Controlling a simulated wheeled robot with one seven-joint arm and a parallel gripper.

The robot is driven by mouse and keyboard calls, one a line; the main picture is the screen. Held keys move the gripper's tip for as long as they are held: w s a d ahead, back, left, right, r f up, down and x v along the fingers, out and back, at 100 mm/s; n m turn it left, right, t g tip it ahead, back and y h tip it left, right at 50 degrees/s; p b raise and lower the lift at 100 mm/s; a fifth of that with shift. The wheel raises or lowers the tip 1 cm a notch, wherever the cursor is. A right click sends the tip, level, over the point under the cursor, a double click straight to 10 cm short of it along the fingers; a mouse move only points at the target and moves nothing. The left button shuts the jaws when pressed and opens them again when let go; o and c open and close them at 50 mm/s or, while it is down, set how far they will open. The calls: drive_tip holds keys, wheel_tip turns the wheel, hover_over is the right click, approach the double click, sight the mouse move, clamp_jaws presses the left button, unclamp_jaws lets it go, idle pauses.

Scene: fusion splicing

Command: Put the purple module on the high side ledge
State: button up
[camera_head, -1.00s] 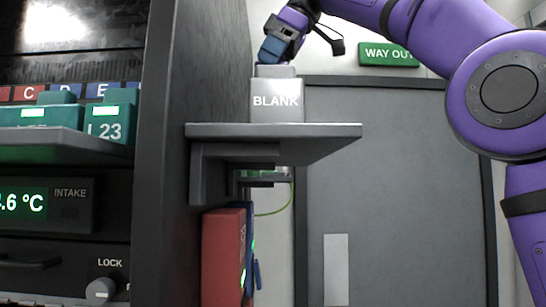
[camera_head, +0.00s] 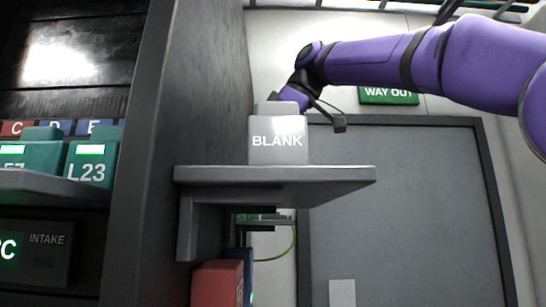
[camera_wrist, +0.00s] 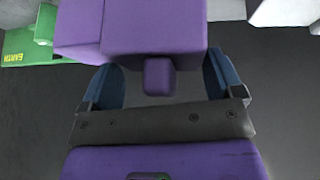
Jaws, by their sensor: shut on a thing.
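The purple module (camera_wrist: 150,25) fills the top middle of the wrist view. I cannot tell whether the purple module touches the ledge.
In the wrist view a green EARTH block (camera_wrist: 20,47) is at upper left and a pale block (camera_wrist: 285,12) at upper right. Below the ledge is a red module (camera_head: 217,284). Teal modules (camera_head: 92,164) stand on a left shelf. The ledge's right part looks clear.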

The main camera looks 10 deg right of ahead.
drive_tip(key=shift+f, duration=1.75)
drive_tip(key=o, duration=0.8)
drive_tip(key=shift+r, duration=0.1)
drive_tip(key=v, duration=1.2)
